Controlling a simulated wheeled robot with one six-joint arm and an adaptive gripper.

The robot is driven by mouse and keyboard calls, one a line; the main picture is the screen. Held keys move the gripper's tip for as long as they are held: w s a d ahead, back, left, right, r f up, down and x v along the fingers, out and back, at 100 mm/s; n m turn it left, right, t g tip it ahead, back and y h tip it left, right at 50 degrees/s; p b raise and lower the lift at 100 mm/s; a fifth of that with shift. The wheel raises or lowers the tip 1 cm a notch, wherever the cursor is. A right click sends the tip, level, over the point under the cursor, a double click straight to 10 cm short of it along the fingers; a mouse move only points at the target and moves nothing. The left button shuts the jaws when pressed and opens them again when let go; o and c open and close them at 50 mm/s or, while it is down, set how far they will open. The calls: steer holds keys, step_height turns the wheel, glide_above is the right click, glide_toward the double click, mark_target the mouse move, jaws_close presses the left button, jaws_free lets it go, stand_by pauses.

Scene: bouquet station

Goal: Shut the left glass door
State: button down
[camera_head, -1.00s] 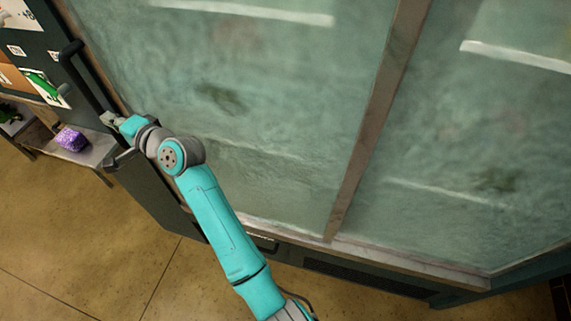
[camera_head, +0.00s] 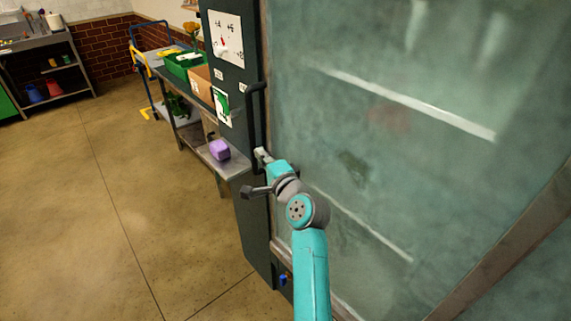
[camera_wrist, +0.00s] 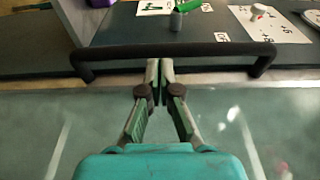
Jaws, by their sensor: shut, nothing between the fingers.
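The left glass door (camera_head: 390,180) is a tall, misted pane that fills the right of the head view. Its dark bar handle (camera_head: 257,115) is upright near the door's left edge. In the wrist view the handle (camera_wrist: 110,54) runs across the picture. My gripper (camera_head: 262,155) is at the handle's lower part in the head view. In the wrist view my gripper (camera_wrist: 160,66) has its fingertips together, with nothing between them, right by the middle of the bar. I cannot tell whether they touch it, or whether the door is fully closed.
A dark side panel (camera_head: 232,60) with papers and a magnet stands left of the door. Beyond it is a bench with a purple block (camera_head: 219,150) and a green crate (camera_head: 184,65). A blue trolley (camera_head: 150,62) stands farther back. The floor (camera_head: 110,190) at left is open.

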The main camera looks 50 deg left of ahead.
steer(key=v, duration=1)
steer(key=shift+d, duration=0.2)
steer(key=shift+f, duration=0.15)
steer(key=w+d+f+m+t+h, duration=0.2)
steer(key=d+f+t+h, duration=0.35)
steer(key=d+f, duration=1.25)
steer(key=s+d+f+t+h, duration=0.2)
steer(key=s+d+f, duration=0.1)
steer(key=d, duration=0.7)
steer(key=s+d+f+t+h, duration=0.2)
steer(key=s+d+f, duration=0.15)
steer(key=d, duration=0.65)
steer(key=s+d+n+t+h, duration=0.15)
steer(key=s+d+h, duration=0.35)
steer(key=s+d, duration=0.95)
steer(key=s+d+r+n+h, duration=0.1)
steer(key=s+d+r, duration=0.2)
steer(key=s, duration=0.3)
steer(key=s+d+r+n+h, duration=0.2)
steer(key=s+d+r, duration=0.1)
steer(key=s+r, duration=0.3)
steer(key=shift+s+d, duration=0.3)
steer(key=shift+s, duration=0.5)
